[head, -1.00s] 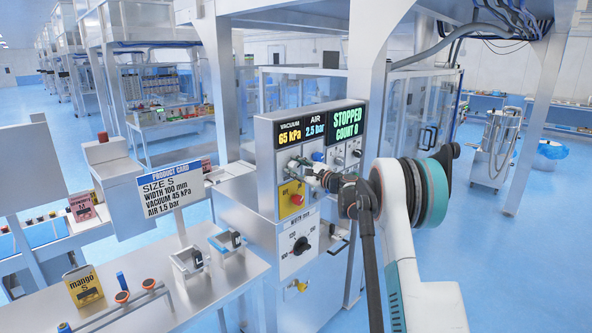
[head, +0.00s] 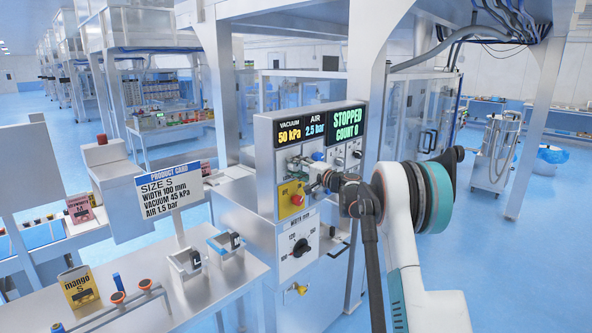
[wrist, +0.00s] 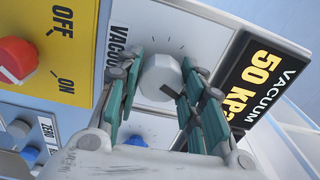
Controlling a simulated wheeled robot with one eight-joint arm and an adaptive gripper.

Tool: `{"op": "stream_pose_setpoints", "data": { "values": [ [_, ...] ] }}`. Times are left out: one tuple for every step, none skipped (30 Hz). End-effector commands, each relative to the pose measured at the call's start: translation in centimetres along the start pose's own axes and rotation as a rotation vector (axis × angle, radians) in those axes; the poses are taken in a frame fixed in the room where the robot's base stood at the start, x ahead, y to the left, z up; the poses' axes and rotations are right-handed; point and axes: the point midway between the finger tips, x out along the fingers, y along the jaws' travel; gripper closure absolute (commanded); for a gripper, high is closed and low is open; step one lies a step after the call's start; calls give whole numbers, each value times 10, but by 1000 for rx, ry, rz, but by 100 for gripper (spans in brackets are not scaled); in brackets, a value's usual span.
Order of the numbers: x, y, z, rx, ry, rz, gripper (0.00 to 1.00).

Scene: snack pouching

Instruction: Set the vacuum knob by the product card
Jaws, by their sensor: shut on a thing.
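The vacuum knob (wrist: 160,78) is a light grey dial with a dark mark, seen in the wrist view between the fingers of my gripper (wrist: 157,88). The fingers are shut on it. In the head view my gripper (head: 318,182) reaches the front of the control panel, and the arm and fingers hide most of the knob. The vacuum display (head: 289,133) reads 50 kPa; it also shows in the wrist view (wrist: 262,80). The air display (head: 314,126) reads 2.5 bar. The product card (head: 169,196) says size S, width 100 mm, vacuum 45 kPa, air 1.5 bar.
A red knob on a yellow ON/OFF plate (head: 291,198) sits just below my gripper. A black width dial (head: 301,247) is lower on the panel. A blue button (wrist: 136,141) is close below the fingers in the wrist view. The status display (head: 346,124) reads STOPPED, COUNT 0.

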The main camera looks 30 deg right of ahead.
Motion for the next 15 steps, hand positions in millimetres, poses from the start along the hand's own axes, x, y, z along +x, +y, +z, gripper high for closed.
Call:
{"op": "stream_pose_setpoints", "data": {
  "values": [
    [0, 2, 1, -26, -2, 1, 88],
    [0, 2, 1, -40, -2, 0, 88],
    [0, 2, 1, -60, -3, 0, 88],
    [0, 2, 1, -71, -3, 0, 88],
    [0, 2, 1, -84, -3, 0, 88],
    [0, 2, 1, -97, -4, -1, 88],
    [0, 1, 1, -106, -4, -1, 88],
    [0, 1, 1, -115, -4, -1, 88],
    [0, 1, 1, -123, -4, -1, 88],
    [0, 1, 1, -129, -5, -1, 88],
    [0, 1, 1, -134, -5, -1, 88],
    [0, 1, 1, -140, -5, -1, 88],
    [0, 1, 1, -143, -5, -2, 88],
    [0, 1, 1, -145, -5, -2, 88],
    [0, 1, 1, -147, -5, -2, 88]
  ]
}}
